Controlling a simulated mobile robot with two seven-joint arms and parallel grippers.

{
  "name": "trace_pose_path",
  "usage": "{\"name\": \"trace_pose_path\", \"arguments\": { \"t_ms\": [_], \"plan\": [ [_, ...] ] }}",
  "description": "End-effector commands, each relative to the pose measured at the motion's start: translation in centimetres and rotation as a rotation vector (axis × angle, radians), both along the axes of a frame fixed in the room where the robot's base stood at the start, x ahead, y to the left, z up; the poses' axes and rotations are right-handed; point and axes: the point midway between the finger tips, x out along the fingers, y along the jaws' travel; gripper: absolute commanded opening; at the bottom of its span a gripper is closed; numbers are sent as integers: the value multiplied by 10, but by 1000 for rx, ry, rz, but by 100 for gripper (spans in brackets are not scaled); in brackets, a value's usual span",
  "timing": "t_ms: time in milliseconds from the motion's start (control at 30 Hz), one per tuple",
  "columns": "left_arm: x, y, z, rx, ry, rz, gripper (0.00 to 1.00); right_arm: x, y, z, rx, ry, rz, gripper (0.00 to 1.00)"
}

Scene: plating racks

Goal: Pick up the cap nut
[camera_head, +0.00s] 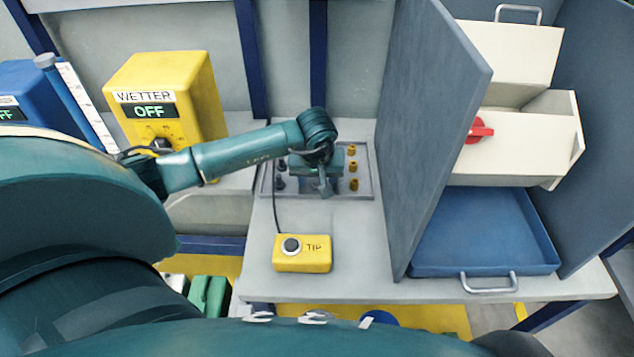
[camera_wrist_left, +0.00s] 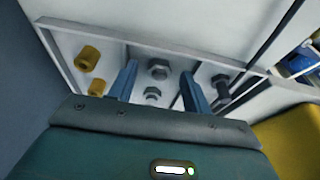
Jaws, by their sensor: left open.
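My left gripper (camera_head: 323,188) is over a shallow grey metal tray (camera_head: 366,192) in the head view, pointing down. In the left wrist view the gripper (camera_wrist_left: 159,76) is open, its two blue-grey fingers apart and empty. Between and beyond the fingers, two grey hex-headed pieces stand in the tray, a farther one (camera_wrist_left: 158,68) and a nearer one (camera_wrist_left: 152,95). One of these may be the cap nut; I cannot tell for certain. In the head view my gripper hides the middle of the tray. My right gripper is not in view.
Brass fittings (camera_head: 353,168) stand at the tray's right and dark bolts (camera_head: 280,167) at its left. A yellow TIP button box (camera_head: 302,254) is in front. A grey upright panel (camera_head: 432,130) rises close at the right. A yellow WETTER box (camera_head: 165,95) stands left.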

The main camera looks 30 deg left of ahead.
Motion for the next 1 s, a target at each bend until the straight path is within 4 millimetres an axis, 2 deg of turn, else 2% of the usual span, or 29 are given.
{"name": "trace_pose_path", "arguments": {
  "t_ms": [233,800,1000],
  "plan": [
    [0,0,-1,1,-1,0,48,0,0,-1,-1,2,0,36],
    [0,0,-1,1,-1,0,2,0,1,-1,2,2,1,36],
    [1,0,-1,0,-1,0,0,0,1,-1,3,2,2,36]
  ]
}}
